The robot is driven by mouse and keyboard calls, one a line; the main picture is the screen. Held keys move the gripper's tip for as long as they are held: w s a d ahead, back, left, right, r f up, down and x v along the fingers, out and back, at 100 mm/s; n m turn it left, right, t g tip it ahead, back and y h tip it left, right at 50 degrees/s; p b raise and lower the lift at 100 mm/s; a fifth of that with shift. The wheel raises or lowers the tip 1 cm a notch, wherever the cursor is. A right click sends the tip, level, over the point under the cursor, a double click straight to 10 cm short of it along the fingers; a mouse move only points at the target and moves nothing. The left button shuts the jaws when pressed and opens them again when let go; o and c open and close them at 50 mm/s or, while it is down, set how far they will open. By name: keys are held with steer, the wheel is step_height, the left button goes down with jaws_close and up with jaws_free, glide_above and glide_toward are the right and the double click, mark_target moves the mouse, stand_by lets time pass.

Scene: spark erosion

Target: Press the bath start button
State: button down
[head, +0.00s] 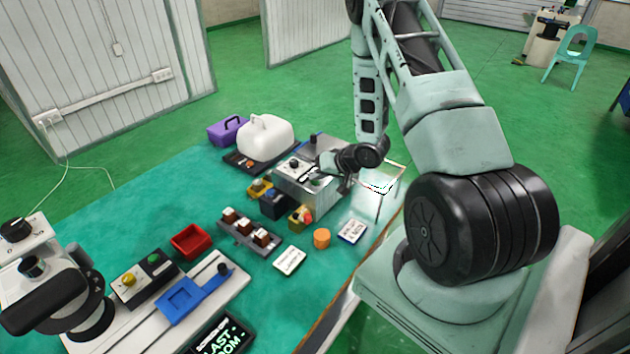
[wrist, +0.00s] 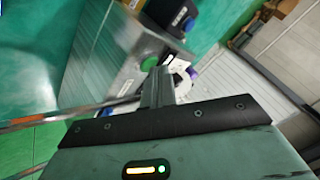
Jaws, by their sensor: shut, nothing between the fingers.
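A grey metal box (head: 305,190), which looks like the bath, stands near the far right edge of the green table. Its top carries a pale panel with a dark knob (head: 293,164) and a small green spot (head: 316,183) that may be the start button. My gripper (head: 318,172) is at the box's right top side, close to the green spot; whether it touches is unclear. In the wrist view my gripper (wrist: 157,84) is shut and empty, with the metal box (wrist: 112,58) just left of the fingers.
A white rounded case (head: 266,137) and a purple box (head: 227,130) stand behind. Yellow and dark blocks sit before the metal box. A thin wire frame (head: 398,166) is to its right. A red bin (head: 190,241) and an orange cylinder (head: 321,238) lie nearer.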

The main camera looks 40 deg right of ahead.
mark_target(318, 183)
steer(key=shift+r, duration=0.15)
steer(key=shift+r+p, duration=0.75)
steer(key=shift+p, duration=0.05)
step_height(318, 183, up, 5)
steer(key=p, duration=0.4)
stand_by(0.6)
